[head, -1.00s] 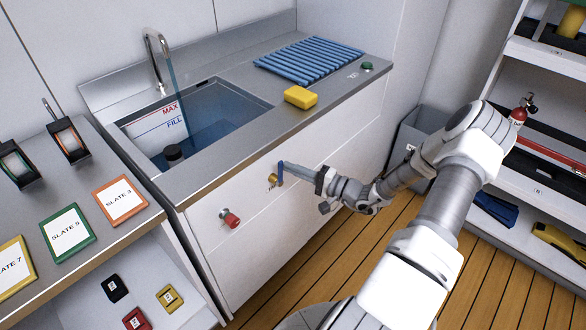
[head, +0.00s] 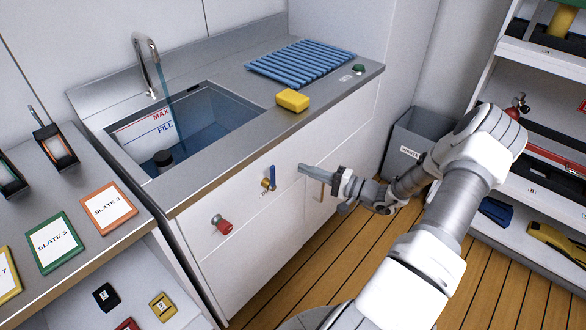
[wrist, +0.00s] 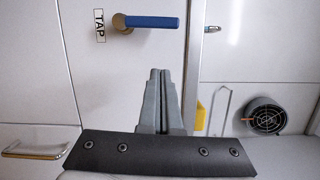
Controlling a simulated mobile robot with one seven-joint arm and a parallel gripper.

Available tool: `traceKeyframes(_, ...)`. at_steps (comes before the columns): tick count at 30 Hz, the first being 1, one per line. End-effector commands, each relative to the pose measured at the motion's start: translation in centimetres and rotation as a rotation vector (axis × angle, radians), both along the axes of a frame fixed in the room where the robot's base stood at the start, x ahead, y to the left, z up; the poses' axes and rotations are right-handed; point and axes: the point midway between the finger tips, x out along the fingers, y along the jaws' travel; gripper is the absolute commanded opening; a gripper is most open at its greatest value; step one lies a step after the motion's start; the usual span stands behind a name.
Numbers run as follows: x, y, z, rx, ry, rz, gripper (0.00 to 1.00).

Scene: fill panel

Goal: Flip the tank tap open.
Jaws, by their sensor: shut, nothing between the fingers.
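The tank tap has a brass body (head: 266,184) and a blue lever (head: 273,174) on the white front of the sink cabinet. The lever points up in the head view. In the wrist view the blue lever (wrist: 152,22) lies across the top of the picture, beside a TAP label (wrist: 99,25). My gripper (head: 303,168) is shut and empty, to the right of the lever and apart from it. Its closed fingers (wrist: 160,72) point toward the panel in the wrist view. A bluish water stream (head: 168,95) falls from the spout into the tank (head: 190,118).
A red knob (head: 222,225) is on the panel left of the tap. A yellow sponge (head: 293,100) and a blue rack (head: 300,62) lie on the counter. A grey waste bin (head: 408,145) stands right of the cabinet. The floor in front is clear.

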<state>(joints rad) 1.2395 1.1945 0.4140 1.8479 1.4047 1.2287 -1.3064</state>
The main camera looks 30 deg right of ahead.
Motion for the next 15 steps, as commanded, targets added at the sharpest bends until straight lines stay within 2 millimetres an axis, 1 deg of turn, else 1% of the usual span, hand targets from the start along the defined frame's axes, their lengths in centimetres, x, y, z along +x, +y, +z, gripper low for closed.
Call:
traceKeyframes(1, -0.9, -0.7, 0.2, 0.0, 0.0, -0.003, 0.0)
traceKeyframes(3, -2.1, -1.5, 0.1, 0.0, 0.0, -0.003, 0.0)
traceKeyframes(6, -3.4, -2.4, 0.1, 0.0, 0.0, -0.002, 0.0)
traceKeyframes(10, -4.5, -3.1, 0.0, 0.001, -0.001, 0.0, 0.0)
traceKeyframes(15, -5.0, -3.4, 0.0, 0.001, -0.001, 0.0, 0.0)
